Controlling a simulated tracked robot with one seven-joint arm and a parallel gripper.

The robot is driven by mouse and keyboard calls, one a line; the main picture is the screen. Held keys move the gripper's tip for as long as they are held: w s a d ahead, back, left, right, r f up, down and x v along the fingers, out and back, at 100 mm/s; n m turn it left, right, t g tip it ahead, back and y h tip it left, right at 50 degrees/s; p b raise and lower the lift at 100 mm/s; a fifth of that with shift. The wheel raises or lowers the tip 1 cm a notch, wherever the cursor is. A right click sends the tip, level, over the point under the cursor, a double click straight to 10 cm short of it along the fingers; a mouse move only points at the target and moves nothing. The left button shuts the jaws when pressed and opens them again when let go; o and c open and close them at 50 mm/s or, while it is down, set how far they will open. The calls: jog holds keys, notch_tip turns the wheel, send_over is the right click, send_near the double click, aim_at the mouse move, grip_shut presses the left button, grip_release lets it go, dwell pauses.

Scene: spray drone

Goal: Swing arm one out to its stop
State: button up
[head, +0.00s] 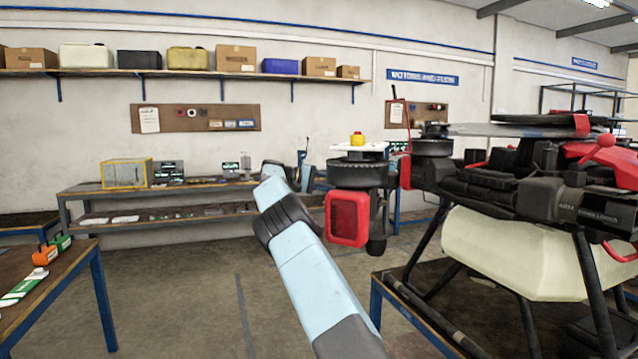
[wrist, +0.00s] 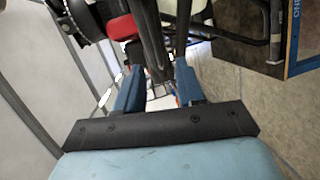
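The spray drone, with its pale tank (head: 520,250) and black legs, stands at the right of the head view. Black arm tubes and joint blocks (head: 560,200) lie along its near side; small lettering there is too small to read surely. A black motor (head: 357,173) with a red lamp (head: 348,218) projects left from the drone. My pale blue arm reaches up beside it, and its gripper end is partly hidden by the motor. In the wrist view my gripper (wrist: 158,88) has its blue fingers apart. Dark tubes (wrist: 150,45) show beyond them; I cannot tell whether one lies between the fingers.
The drone rests on a blue-framed stand (head: 376,306). A table with orange and green items (head: 45,255) is at the left edge. A workbench (head: 200,187) with instruments runs along the back wall, under a shelf of boxes (head: 236,58). Floor between is clear.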

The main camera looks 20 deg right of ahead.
jog(key=shift+v, duration=2.1)
